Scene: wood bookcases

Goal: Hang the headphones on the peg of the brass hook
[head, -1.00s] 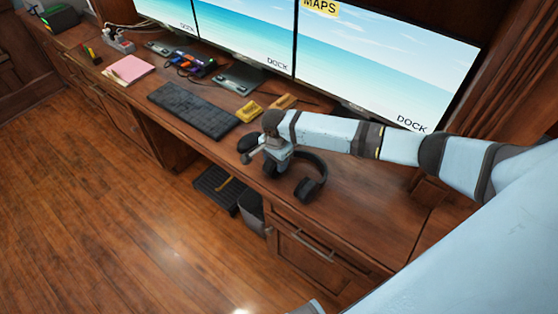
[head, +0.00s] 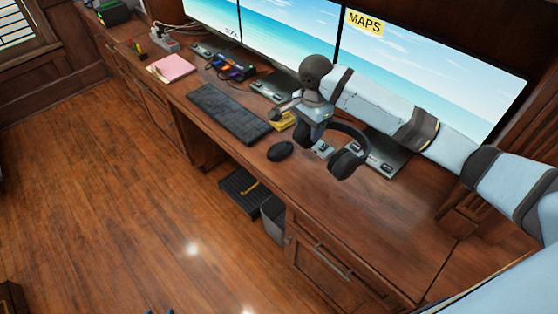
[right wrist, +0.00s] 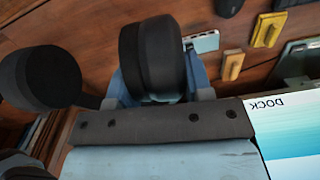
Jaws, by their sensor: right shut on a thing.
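The black headphones (head: 346,164) are held above the desk by my right gripper (head: 320,138), with one ear cup hanging on the right below the curved band. In the right wrist view, a dark padded part of the headphones (right wrist: 150,55) sits between the light blue fingers of my right gripper (right wrist: 160,92). A round ear cup (right wrist: 45,78) shows to the left of it. The gripper's exact contact is partly hidden in the head view. I cannot make out the brass hook or its peg in any view. My left gripper is not in view.
The wooden desk (head: 385,215) is clear at its right front. A mouse (head: 280,151), a keyboard (head: 228,110), yellow items (head: 283,121) and a pink note pad (head: 171,67) lie on it. Large monitors (head: 430,60) stand behind. A bin (head: 273,215) stands under the desk.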

